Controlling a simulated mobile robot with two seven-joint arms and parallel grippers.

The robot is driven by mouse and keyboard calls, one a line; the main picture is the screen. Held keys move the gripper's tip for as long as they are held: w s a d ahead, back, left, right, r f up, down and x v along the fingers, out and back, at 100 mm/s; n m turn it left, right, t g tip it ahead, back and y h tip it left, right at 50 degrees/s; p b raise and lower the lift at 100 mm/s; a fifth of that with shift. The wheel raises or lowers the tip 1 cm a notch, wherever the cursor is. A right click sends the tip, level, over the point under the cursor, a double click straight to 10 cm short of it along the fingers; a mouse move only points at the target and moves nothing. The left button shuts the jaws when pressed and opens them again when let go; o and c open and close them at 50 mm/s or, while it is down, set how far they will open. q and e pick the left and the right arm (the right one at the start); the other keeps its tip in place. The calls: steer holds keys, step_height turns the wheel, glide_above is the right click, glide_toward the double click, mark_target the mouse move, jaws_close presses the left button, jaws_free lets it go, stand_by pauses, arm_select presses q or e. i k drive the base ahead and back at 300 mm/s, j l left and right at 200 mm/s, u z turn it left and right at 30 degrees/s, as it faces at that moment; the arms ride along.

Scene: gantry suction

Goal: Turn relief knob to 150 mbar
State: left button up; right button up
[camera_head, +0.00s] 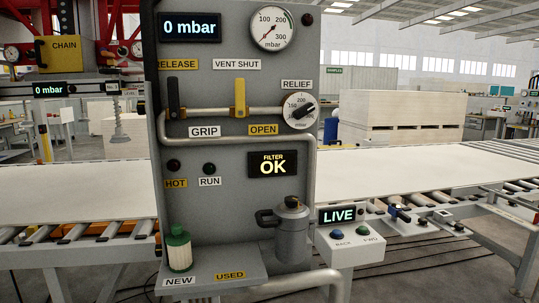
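The relief knob (303,111) is a black pointer knob on a round white dial under the RELIEF label (297,84), at the right of the grey panel (225,150). Its pointer lies tilted, with one end toward the upper right. The dial numbers are too small to read surely. The panel display (190,27) reads 0 mbar. The round gauge (273,28) has its red needle toward the lower left. Neither of my grippers is in view.
A black lever (174,97) and a yellow lever (240,97) stand left of the knob. A grey pipe (235,112) runs beside the dial. A control box (350,247) stands at right.

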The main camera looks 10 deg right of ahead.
mark_target(309, 107)
steer(key=i+l+u, duration=0.15)
steer(key=l+u, duration=0.15)
steer(key=l, duration=0.7)
steer(key=l+u, duration=0.3)
steer(key=l, duration=0.75)
steer(key=i, duration=0.05)
